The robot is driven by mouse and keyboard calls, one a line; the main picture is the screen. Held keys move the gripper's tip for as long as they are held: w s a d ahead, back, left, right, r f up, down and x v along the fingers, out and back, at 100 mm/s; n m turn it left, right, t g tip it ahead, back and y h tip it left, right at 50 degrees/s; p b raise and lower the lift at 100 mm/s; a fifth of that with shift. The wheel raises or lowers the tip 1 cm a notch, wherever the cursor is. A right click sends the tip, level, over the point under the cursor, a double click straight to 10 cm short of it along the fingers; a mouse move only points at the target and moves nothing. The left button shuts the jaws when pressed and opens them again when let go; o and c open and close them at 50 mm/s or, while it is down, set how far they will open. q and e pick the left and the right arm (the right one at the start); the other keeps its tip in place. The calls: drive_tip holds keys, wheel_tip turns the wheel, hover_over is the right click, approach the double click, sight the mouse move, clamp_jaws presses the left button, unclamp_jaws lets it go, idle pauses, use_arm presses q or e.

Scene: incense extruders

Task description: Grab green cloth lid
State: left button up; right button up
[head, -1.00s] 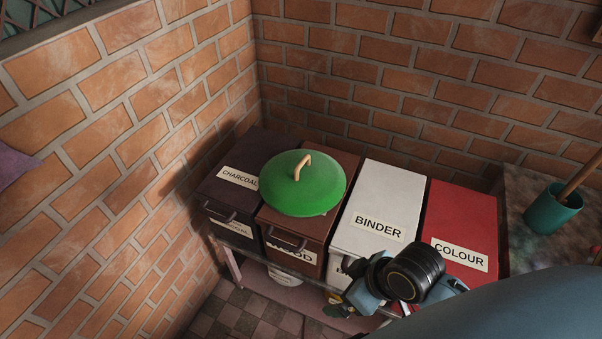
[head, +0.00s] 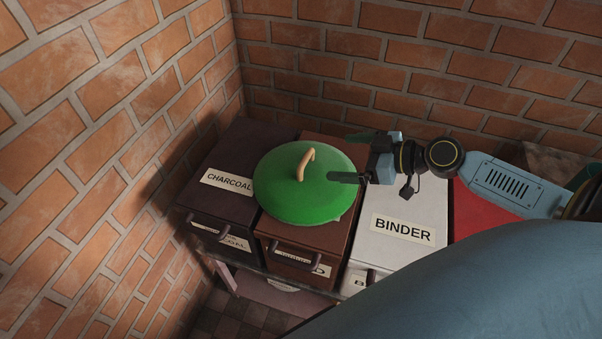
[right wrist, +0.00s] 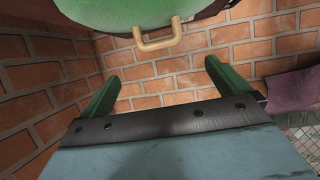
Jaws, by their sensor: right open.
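The round green lid (head: 300,200) with a tan arched handle (head: 306,162) lies on top of the brown wood bin (head: 290,240). My right gripper (head: 345,157) reaches in from the right, its fingers at the lid's right edge and apart from the handle. It is open and empty. In the right wrist view, the lid (right wrist: 125,12) and its handle (right wrist: 158,36) show at the top, beyond and between the two spread green fingers (right wrist: 158,82). My left gripper is not in view.
A dark charcoal bin (head: 225,160) stands left of the wood bin. A white binder bin (head: 400,250) and a red bin (head: 480,210) stand to the right. Brick walls (head: 330,60) close off the back and left. A purple cloth (right wrist: 292,88) shows in the right wrist view.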

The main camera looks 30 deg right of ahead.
sight(308, 157)
drive_tip(key=p+x, duration=0.1)
drive_tip(key=x, duration=0.5)
drive_tip(key=shift+w+a, duration=0.2)
drive_tip(key=shift+p+x, duration=0.35)
drive_tip(key=shift+x, duration=0.65)
drive_tip(key=x, duration=0.4)
drive_tip(key=shift+f+p, duration=0.35)
drive_tip(key=shift+p, duration=0.05)
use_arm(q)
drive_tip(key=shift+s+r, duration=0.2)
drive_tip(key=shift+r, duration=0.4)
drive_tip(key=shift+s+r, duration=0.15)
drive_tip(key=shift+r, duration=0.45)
use_arm(e)
drive_tip(key=shift+r, duration=0.1)
drive_tip(key=c, duration=1.3)
